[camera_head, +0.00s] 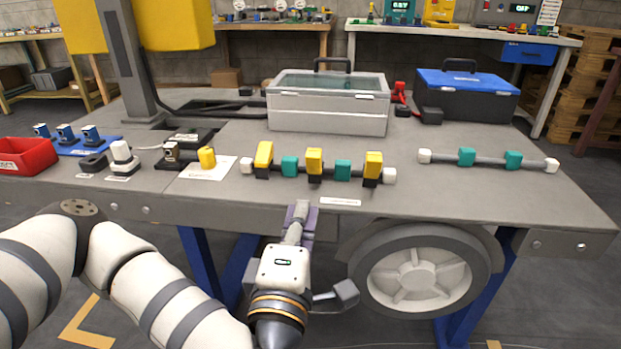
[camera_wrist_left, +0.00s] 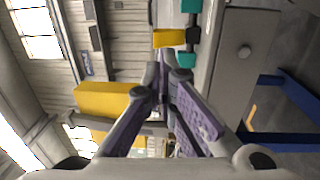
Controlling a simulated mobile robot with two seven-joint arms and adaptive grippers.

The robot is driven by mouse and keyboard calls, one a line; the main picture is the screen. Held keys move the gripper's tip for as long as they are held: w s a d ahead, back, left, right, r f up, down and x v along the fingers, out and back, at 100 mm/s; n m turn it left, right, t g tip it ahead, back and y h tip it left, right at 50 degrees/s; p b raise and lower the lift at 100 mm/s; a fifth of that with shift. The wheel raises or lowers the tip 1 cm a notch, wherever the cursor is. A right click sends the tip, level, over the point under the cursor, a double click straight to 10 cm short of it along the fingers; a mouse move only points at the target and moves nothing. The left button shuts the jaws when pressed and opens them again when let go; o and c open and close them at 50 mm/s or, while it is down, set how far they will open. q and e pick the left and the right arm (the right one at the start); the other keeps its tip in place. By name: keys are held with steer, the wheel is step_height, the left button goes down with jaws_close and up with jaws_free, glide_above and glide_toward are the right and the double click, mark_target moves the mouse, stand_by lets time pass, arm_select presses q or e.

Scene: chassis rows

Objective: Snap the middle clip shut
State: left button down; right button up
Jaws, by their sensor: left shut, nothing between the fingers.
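A row on the bench holds three yellow clips with dark bases on a grey bar, with teal blocks between them and white end caps. The middle clip (camera_head: 314,160) stands between a left clip (camera_head: 264,155) and a right clip (camera_head: 373,165). Whether its lever is open or shut is too small to tell. In the left wrist view a yellow clip (camera_wrist_left: 170,38) shows beyond the fingertips, between two teal blocks. My left gripper (camera_head: 301,208) is shut and empty at the bench's front edge, in front of the middle clip and apart from it. It also shows in the left wrist view (camera_wrist_left: 165,75). My right gripper is not in view.
A second bar (camera_head: 490,160) with teal blocks and white ends lies to the right. A grey toolbox (camera_head: 328,120) and a blue-lidded case (camera_head: 467,95) stand behind. A red bin (camera_head: 27,157) and small parts are at left. A white label (camera_head: 340,202) lies in front of the row.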

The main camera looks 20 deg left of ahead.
mark_target(312, 162)
arm_select(q)
steer(key=b+x, duration=0.2)
steer(key=x, duration=0.8)
steer(key=shift+w+a+b, duration=0.25)
steer(key=shift+w+b, duration=0.05)
steer(key=shift+b, duration=0.05)
steer(key=shift+r, duration=0.1)
